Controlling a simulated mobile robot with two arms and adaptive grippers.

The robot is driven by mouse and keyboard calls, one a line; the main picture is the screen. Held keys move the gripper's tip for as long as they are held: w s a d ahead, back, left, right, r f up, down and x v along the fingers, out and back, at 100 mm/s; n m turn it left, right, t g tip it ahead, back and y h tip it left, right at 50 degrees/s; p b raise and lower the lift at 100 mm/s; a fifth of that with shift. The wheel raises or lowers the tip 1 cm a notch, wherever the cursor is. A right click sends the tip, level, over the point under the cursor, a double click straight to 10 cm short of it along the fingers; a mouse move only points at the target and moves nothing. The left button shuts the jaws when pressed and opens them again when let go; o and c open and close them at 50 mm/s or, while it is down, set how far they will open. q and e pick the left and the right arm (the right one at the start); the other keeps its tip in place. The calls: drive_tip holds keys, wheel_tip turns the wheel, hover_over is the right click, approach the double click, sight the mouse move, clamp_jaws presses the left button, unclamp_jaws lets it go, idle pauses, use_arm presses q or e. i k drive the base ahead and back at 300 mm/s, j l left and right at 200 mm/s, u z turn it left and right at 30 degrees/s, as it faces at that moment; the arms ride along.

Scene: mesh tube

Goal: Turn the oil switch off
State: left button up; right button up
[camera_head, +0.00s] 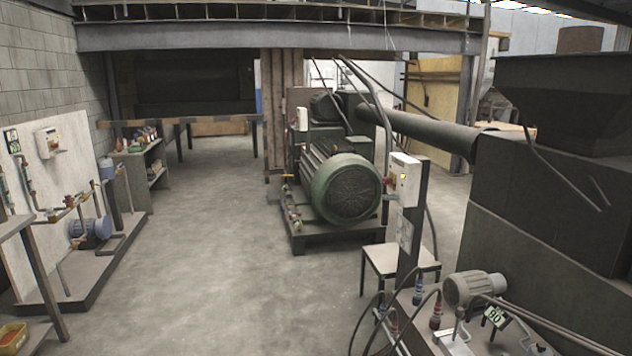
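Several switch boxes show, and I cannot tell which one is the oil switch. A white box with a small red and yellow part (404,180) is fixed to a dark post at right of centre. Another white box (48,143) with a red part is on the pale panel at the left. A small white box (302,119) is at the left side of the green machine. The setting of each switch is too small to read. Neither of my grippers is in view.
A large green motor (347,190) stands on a base at the centre. A small table (381,262) is beside the post. A grey motor (472,288) with hoses is at the lower right. A blue pump (91,230) stands at the left. The concrete floor (208,255) between is clear.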

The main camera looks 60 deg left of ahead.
sight(385, 180)
drive_tip(key=u, duration=1.5)
drive_tip(key=i+j+u, duration=0.2)
drive_tip(key=i, duration=0.15)
drive_tip(key=i+j+u, duration=0.35)
drive_tip(key=i, duration=0.65)
drive_tip(key=i+u, duration=0.3)
drive_tip(key=i, duration=0.7)
drive_tip(key=i+j+z, duration=0.1)
drive_tip(key=i+z, duration=0.2)
drive_tip(key=i, duration=0.2)
drive_tip(key=i+j+z, duration=0.3)
drive_tip(key=i, duration=0.15)
drive_tip(key=i+j+z, duration=0.2)
drive_tip(key=i+z, duration=0.15)
drive_tip(key=i, duration=0.15)
